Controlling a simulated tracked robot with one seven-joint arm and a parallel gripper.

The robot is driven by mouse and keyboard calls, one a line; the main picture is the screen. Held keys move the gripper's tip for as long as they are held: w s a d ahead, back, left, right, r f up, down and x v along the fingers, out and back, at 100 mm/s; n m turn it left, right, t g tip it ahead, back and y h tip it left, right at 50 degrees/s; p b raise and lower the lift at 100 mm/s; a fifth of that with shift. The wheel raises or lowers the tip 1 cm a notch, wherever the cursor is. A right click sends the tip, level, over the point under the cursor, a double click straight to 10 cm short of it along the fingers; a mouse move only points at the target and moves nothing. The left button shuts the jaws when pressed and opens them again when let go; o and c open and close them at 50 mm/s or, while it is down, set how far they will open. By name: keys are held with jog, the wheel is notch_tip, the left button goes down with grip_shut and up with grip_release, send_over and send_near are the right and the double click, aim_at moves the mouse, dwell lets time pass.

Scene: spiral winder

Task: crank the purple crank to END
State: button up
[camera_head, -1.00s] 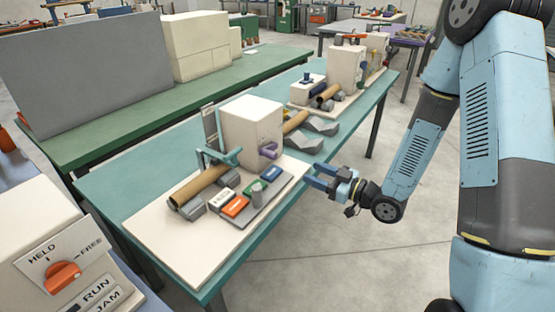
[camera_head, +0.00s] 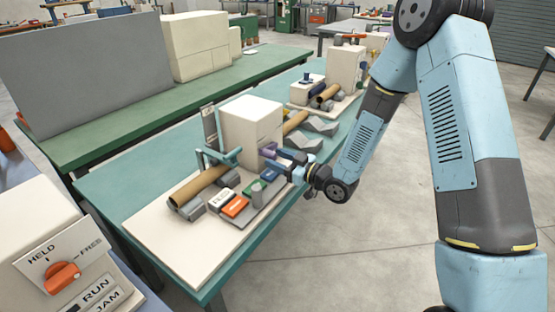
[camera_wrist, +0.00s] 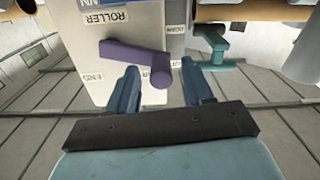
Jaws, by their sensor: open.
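The purple crank (camera_head: 267,152) sticks out from the side of the cream winder box (camera_head: 252,130) on the near machine. In the wrist view the purple crank (camera_wrist: 136,58) has its arm lying sideways and its knob at the right end, pointing toward me. My gripper (camera_wrist: 162,88) is open, with one blue finger on each side of the knob's line. The knob stands between or just beyond the fingertips; I cannot tell which. Labels on the box (camera_wrist: 98,80) include ROLLER and one at lower left that seems to read END. In the head view my gripper (camera_head: 283,162) is right beside the crank.
A teal handle (camera_head: 222,156) and a brown tube (camera_head: 200,186) are left of the crank. An orange button (camera_head: 235,206) and several small blocks sit in front. A second similar machine (camera_head: 345,68) stands farther back. A HELD/FREE knob (camera_head: 62,277) is at lower left.

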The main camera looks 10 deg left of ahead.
jog(key=shift+w+a, duration=0.15)
jog(key=shift+a, duration=0.15)
jog(key=shift+c, duration=0.2)
grip_shut()
dwell(0.3)
